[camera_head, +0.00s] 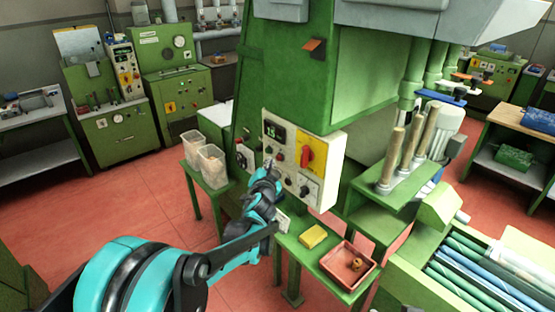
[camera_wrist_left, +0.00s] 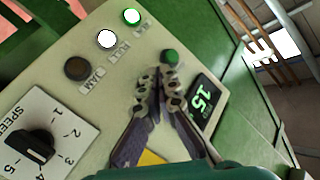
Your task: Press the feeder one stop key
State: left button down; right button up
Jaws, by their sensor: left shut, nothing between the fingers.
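The cream control panel (camera_head: 322,185) is on the front of the green machine. It has a digital display (camera_head: 274,131), a red rotary switch on a yellow plate (camera_head: 318,148) and several small buttons, one of them red (camera_head: 278,153). My left gripper (camera_head: 269,168) is shut and empty, in front of the panel's left part. No feeder one stop label is readable; the gripper hides part of the panel.
The left wrist view shows two lit lamps (camera_wrist_left: 107,39) (camera_wrist_left: 131,16), a dark round button (camera_wrist_left: 76,68) and a black speed knob (camera_wrist_left: 29,144). Below the panel are a yellow block (camera_head: 313,236) and a red tray (camera_head: 342,277) with corks. Clear bins (camera_head: 211,163) stand left.

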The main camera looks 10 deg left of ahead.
pick_arm(q)
jog(key=shift+w+d, duration=0.15)
dwell(0.5)
jog(key=shift+w+d, duration=0.15)
jog(key=shift+w, duration=0.05)
jog(key=shift+w+d, duration=0.25)
jog(key=shift+w, duration=0.1)
dwell(0.8)
jog(key=shift+s, duration=0.1)
jog(key=shift+s+a, duration=0.55)
jog(key=shift+s, duration=0.05)
jog(key=s+a, duration=0.1)
jog(key=s, duration=0.1)
jog(key=s+a, duration=0.2)
dwell(0.6)
dwell(0.5)
